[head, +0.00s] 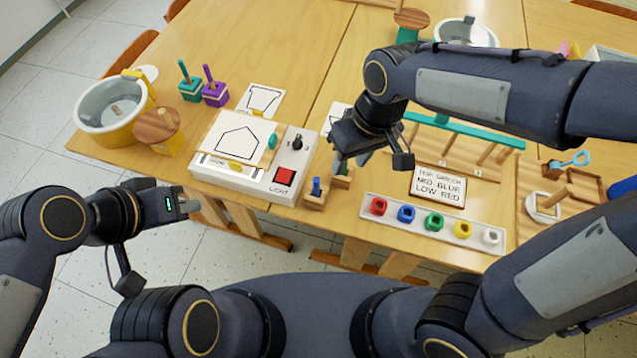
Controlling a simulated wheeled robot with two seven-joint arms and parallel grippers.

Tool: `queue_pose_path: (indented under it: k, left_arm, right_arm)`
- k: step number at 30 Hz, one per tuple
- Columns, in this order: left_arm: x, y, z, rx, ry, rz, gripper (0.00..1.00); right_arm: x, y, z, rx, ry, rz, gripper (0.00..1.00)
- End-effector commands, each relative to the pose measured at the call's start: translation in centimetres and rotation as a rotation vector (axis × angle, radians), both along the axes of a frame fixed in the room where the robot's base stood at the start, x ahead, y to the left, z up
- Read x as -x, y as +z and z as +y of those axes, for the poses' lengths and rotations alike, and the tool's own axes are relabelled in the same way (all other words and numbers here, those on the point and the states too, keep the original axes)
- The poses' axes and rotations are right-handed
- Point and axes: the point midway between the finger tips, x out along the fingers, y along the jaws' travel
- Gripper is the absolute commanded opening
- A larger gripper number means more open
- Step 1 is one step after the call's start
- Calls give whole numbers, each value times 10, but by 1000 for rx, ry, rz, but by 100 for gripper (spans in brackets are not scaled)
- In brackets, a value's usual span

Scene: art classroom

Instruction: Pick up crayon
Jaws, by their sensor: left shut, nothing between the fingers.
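A blue crayon-like peg (316,187) stands upright in a small wooden block (315,201) near the table's front edge. A second small wooden block (342,181) is just right of it, with something green at its top, partly hidden by my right gripper. My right gripper (350,166) points down right above this second block. My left gripper (197,206) is shut and empty, in front of the table's edge at the left, away from the blocks.
A white light box (230,178) with a red button stands left of the blocks. A white tray (375,222) of several coloured pots lies right of them, below a sign card (438,186). A yellow-and-silver pot (105,110) is at far left.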

Motion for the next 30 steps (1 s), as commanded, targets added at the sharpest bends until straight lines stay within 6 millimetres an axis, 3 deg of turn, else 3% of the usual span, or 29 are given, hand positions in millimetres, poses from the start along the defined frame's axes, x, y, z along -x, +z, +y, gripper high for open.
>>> queue_pose_path:
  k: [1,3,9,24,30]
  left_arm:
    - [0,5,0,0,0,0,0]
    - [0,7,0,0,0,0,0]
    - [0,9,0,0,0,0,0]
    - [0,4,0,0,0,0,0]
    - [0,4,0,0,0,0,0]
  right_arm:
    - [-3,-5,18,56,55,3,38]
    - [-6,-12,35,111,103,-1,38]
    - [-10,-25,59,194,170,-17,38]
    - [-7,-89,64,202,175,-15,38]
    - [-7,-102,64,199,173,-17,38]
